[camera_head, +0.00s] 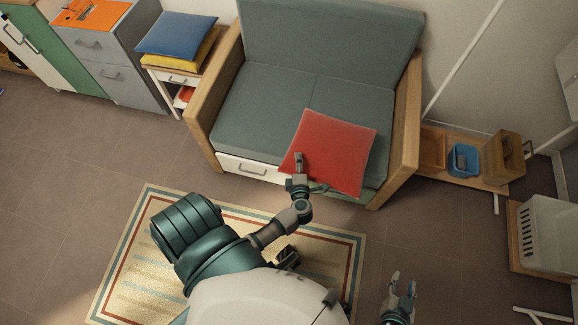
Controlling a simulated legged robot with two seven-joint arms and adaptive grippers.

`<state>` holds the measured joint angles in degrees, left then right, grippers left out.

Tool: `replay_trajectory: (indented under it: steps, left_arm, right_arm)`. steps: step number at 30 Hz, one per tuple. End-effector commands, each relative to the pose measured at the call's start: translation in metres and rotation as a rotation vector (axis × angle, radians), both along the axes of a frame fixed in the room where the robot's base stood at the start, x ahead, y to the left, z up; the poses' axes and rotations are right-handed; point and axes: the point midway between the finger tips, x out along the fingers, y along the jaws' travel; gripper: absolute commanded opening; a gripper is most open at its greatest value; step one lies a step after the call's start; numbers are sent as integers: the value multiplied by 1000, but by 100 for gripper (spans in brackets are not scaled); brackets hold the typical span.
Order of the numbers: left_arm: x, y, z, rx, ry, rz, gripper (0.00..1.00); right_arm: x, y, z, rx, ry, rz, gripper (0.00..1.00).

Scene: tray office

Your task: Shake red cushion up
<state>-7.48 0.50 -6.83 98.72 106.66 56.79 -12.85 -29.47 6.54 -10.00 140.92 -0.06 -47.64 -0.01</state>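The red cushion (335,148) is at the right front of the grey sofa (265,108), tilted, with its lower edge reaching past the seat's front. My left gripper (305,172) is at the cushion's lower left edge. One finger shows in front of the cushion and a darker part runs along its lower edge. Whether the fingers are closed on the cloth cannot be told. My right gripper (400,292) is low at the bottom right, away from the cushion. Its fingers are apart and nothing is between them.
The sofa has wooden armrests (402,130). A small side table (172,78) on the left holds a blue cushion (178,36) on a yellow one. A low wooden bench (432,150) with a blue bin stands right. A white basket (548,235) is farther right. A striped rug (130,250) lies below.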

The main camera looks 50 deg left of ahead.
Motion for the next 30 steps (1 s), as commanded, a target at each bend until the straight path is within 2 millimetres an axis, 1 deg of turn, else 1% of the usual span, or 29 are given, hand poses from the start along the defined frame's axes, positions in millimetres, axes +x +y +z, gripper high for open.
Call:
replay_trajectory:
  steps: [1,3,5,8,9,12,13,14,15,16,18,20,23,26,27,30]
  left_arm:
    - [3,0,24,0,-12,0,33]
    - [2,0,28,0,-7,0,33]
    - [1,0,25,0,-3,-1,33]
    - [-1,0,-5,-2,7,0,33]
    - [-2,0,-21,-1,12,1,33]
    - [-3,0,-54,-1,16,0,33]
    - [-3,0,-61,-1,15,0,33]
    - [-2,0,-67,-1,14,0,23]
    - [-2,0,-71,-1,11,0,10]
    - [-2,0,-73,0,9,0,7]
    - [-1,0,-73,-1,3,0,6]
    - [0,0,-67,0,0,-1,6]
    - [2,0,-51,-1,-5,-1,6]
    - [3,0,-27,-2,-10,0,5]
    - [3,0,-17,-2,-12,0,5]
    - [3,0,5,-2,-11,0,5]
  right_arm:
    - [3,0,26,0,-20,0,40]
    - [5,0,35,0,-27,0,40]
    - [5,0,33,0,-25,-1,40]
    - [2,0,7,-1,-4,0,40]
    - [0,0,-7,0,7,0,40]
    - [-4,0,-37,0,33,0,40]
    - [-5,0,-43,0,39,0,40]
    - [-6,0,-48,0,44,0,40]
    - [-7,0,-53,0,48,0,40]
    - [-7,0,-54,0,49,0,40]
    - [-8,0,-54,0,49,0,40]
    - [-7,0,-48,0,42,-1,40]
    - [-4,0,-27,0,23,0,40]
    - [1,0,4,1,-3,0,40]
    - [2,0,17,1,-14,0,40]
    - [5,0,47,0,-36,0,40]
